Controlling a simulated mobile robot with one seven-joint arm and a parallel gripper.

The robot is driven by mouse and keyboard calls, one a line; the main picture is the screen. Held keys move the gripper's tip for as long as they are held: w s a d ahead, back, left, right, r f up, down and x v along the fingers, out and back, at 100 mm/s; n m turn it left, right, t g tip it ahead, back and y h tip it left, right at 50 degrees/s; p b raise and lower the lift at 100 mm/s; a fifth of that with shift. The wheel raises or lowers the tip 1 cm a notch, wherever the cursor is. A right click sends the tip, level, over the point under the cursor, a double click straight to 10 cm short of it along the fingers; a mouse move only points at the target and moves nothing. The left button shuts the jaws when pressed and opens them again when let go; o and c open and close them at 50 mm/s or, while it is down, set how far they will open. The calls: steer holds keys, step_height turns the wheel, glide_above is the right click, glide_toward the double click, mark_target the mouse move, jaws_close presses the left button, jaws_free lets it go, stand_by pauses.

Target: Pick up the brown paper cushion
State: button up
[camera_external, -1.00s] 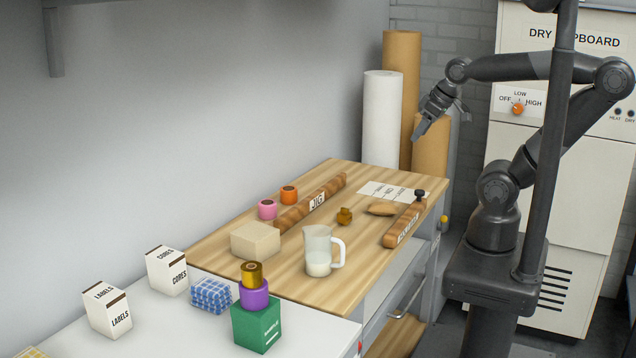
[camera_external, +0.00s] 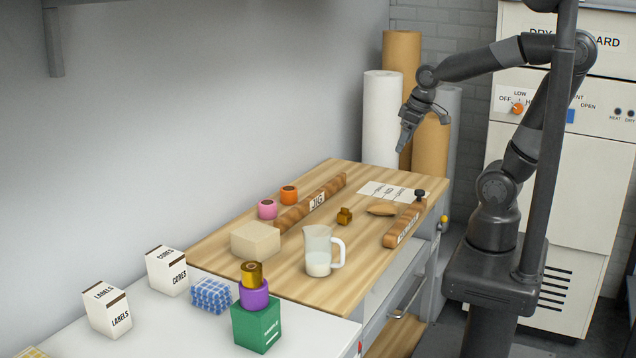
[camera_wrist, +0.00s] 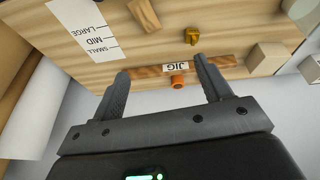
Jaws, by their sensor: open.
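The brown paper cushion (camera_external: 381,210) is a small tan pillow shape. It lies on the wooden bench top, between the small golden-brown piece and the wooden bar on the right. In the wrist view it appears to be the brown piece (camera_wrist: 145,14) at the top edge, partly cut off. My gripper (camera_external: 404,147) hangs in the air above the far end of the bench, well above the cushion and apart from it. In the wrist view my gripper (camera_wrist: 162,72) has its two fingers wide apart with nothing between them.
A printed size sheet (camera_external: 385,190) lies behind the cushion. A wooden bar (camera_external: 400,228) with a dark knob lies right of it. A golden-brown piece (camera_external: 344,216), a JIG bar (camera_external: 295,212) and a jug (camera_external: 317,245) stand nearby. Tall rolls (camera_external: 381,120) stand behind.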

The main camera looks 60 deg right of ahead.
steer(key=w+d+f+n+g, duration=0.1)
steer(key=w+d+f+g, duration=0.15)
steer(key=w+f, duration=0.35)
steer(key=n+g, duration=0.1)
glide_above(387, 207)
step_height(387, 207, down, 8)
steer(key=f, duration=0.5)
steer(key=shift+w+d+f, duration=0.15)
steer(key=shift+d+f, duration=0.2)
steer(key=f, duration=0.3)
steer(key=shift+s+a+f, duration=0.2)
steer(key=shift+a+f, duration=0.05)
steer(key=shift+f, duration=0.85)
steer(key=shift+c, duration=0.5)
steer(key=c, duration=1)
